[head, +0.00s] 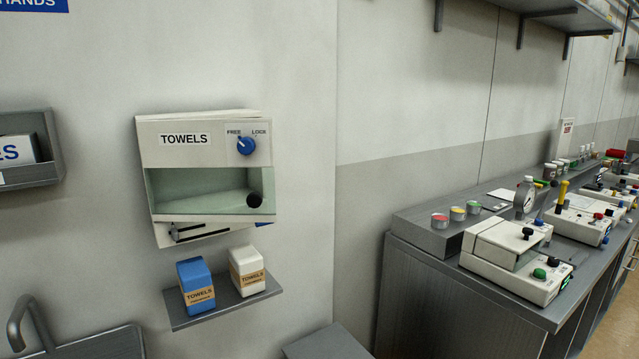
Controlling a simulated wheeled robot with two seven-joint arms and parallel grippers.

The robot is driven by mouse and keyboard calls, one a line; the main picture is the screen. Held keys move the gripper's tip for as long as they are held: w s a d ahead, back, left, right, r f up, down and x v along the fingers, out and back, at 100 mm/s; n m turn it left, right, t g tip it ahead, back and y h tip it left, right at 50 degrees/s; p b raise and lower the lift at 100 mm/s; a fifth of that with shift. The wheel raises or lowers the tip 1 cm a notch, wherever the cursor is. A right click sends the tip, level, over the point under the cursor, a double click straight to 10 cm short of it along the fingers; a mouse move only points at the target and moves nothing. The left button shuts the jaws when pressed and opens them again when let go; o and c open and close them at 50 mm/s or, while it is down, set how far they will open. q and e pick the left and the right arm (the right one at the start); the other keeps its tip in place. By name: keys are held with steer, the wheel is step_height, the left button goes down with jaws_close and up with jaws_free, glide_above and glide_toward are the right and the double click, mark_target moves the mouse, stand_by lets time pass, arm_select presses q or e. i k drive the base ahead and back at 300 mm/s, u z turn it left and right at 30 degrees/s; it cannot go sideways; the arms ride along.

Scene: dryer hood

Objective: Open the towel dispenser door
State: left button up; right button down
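The towel dispenser (206,150) is a white box on the wall, left of the picture's middle, with a "TOWELS" label. Its door has a greenish window (200,186) and a round black knob (254,200) at the lower right. A blue dial (246,145) sits at the upper right under the words FREE and LOCK. The dial's pointer leans up and left, toward FREE. The door's lower edge appears to stand slightly off the body, with a dark slot and part of the body showing below it. Neither gripper is in view.
A small shelf (222,307) below the dispenser holds a blue towel pack (196,285) and a white towel pack (247,270). A grey holder (50,140) and a sink (85,345) are at left. A counter (440,300) with devices stands at right.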

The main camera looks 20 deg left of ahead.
mark_target(202, 142)
steer(key=u, duration=0.3)
steer(key=i, duration=0.8)
steer(key=u, duration=0.7)
